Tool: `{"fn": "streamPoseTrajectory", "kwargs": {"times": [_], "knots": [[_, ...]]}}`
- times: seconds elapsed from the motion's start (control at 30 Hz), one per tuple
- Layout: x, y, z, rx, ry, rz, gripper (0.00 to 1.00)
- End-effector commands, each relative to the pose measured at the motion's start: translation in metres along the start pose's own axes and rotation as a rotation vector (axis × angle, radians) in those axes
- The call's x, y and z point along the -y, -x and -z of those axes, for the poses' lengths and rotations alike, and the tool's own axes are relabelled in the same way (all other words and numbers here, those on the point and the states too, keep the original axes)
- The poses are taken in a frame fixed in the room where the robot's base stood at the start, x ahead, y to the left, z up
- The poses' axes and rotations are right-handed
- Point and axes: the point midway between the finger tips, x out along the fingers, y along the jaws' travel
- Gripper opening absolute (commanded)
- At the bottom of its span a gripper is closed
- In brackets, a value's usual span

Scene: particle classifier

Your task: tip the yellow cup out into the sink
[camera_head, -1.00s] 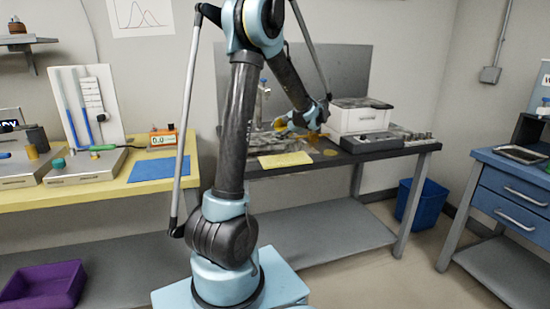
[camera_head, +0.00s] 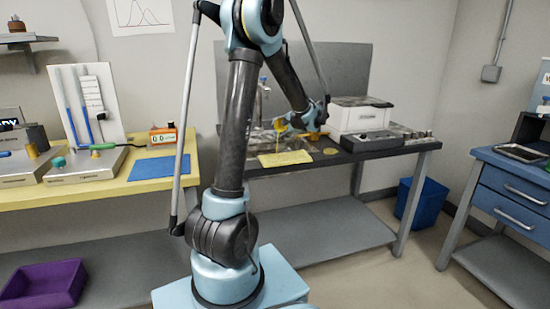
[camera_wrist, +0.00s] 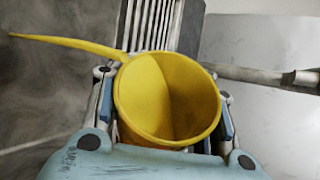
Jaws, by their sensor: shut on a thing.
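The yellow cup (camera_wrist: 165,98) fills the middle of the wrist view, its round mouth facing the camera. Its inside shows bare yellow wall with a shadow. A long, tapering yellow strip runs from its rim to the left; I cannot tell whether it is a handle or a stream. My gripper (camera_head: 292,122) is shut on the cup, one finger on each side of it. In the head view the cup (camera_head: 281,125) is small, tilted, above the sink area (camera_head: 258,140) of the dark counter, with a thin yellow line below it. The basin is mostly hidden by my arm.
A tap (camera_head: 263,98) stands behind the sink area. A yellow cloth (camera_head: 285,158) lies at the counter's front edge. A white box (camera_head: 362,116) and a grey tray (camera_head: 375,140) stand to the right. A round yellow piece (camera_head: 331,151) lies between.

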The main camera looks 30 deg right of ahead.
Motion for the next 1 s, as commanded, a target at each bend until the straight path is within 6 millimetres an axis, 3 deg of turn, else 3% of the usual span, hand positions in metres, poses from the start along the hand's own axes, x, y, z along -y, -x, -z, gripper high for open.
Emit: {"fn": "streamPoseTrajectory", "kwargs": {"times": [1.0], "knots": [[0.0047, 0.0028, -0.0014, -0.042, 0.094, 0.039, 0.10]]}}
